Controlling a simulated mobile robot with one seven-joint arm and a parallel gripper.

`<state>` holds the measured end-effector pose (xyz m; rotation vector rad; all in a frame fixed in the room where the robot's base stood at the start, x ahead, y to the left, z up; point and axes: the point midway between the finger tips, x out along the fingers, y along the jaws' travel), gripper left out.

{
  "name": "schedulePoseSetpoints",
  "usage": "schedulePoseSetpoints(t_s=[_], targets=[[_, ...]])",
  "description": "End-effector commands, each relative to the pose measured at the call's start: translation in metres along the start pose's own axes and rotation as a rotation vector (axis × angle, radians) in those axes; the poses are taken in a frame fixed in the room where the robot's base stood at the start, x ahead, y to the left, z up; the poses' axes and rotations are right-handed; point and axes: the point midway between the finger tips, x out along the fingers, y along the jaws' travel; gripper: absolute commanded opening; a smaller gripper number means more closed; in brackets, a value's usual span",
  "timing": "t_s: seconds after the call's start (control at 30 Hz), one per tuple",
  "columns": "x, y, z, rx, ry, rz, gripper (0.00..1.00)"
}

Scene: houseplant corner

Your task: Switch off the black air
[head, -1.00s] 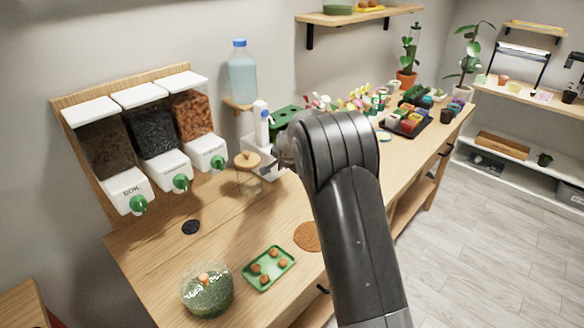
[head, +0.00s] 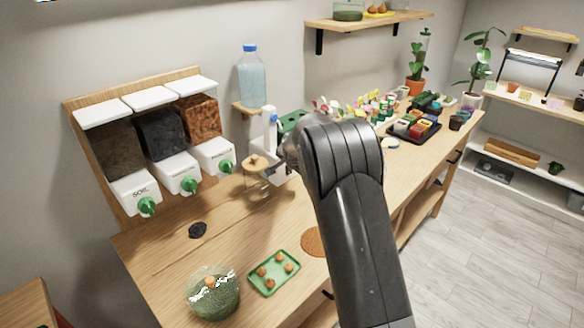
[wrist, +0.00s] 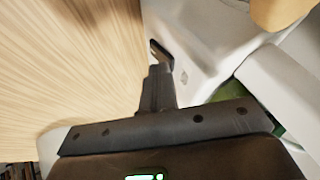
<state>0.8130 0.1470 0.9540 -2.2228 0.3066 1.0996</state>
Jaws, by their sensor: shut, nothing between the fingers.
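I see nothing that I can surely call the black air. A white appliance (head: 269,128) with a blue part near its top stands at the wall behind my arm. In the wrist view a white housing (wrist: 195,35) fills the upper middle, with a small dark part at its left edge. My gripper (wrist: 158,75) is shut and empty, its dark fingers pointing at that left edge. I cannot tell whether they touch it. In the head view my arm mostly hides the gripper. A black box (head: 495,172) sits on the low white shelf, too small to make out.
A glass jar with a wooden lid (head: 255,162) stands close left of my gripper. Three dispensers with green knobs (head: 189,185) hang left. A green tray (head: 274,286) and a glass bowl (head: 212,300) stand in front. Bare wood (head: 165,265) lies at left.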

Motion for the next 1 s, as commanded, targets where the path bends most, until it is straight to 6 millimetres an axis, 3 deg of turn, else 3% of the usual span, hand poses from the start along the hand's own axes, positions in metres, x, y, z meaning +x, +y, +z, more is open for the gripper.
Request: schedulePoseSetpoints(t_s=[0.47, 0.67, 0.87, 1.0], targets=[[-0.009, -0.005, -0.005, 0.000, 0.001, 0.000, 0.00], [-0.013, 0.002, -0.006, 0.002, 0.001, 0.001, 0.00], [-0.033, 0.029, -0.009, 0.005, 0.001, 0.001, 0.00], [-0.065, 0.019, -0.008, -0.001, 0.002, -0.005, 0.00]])
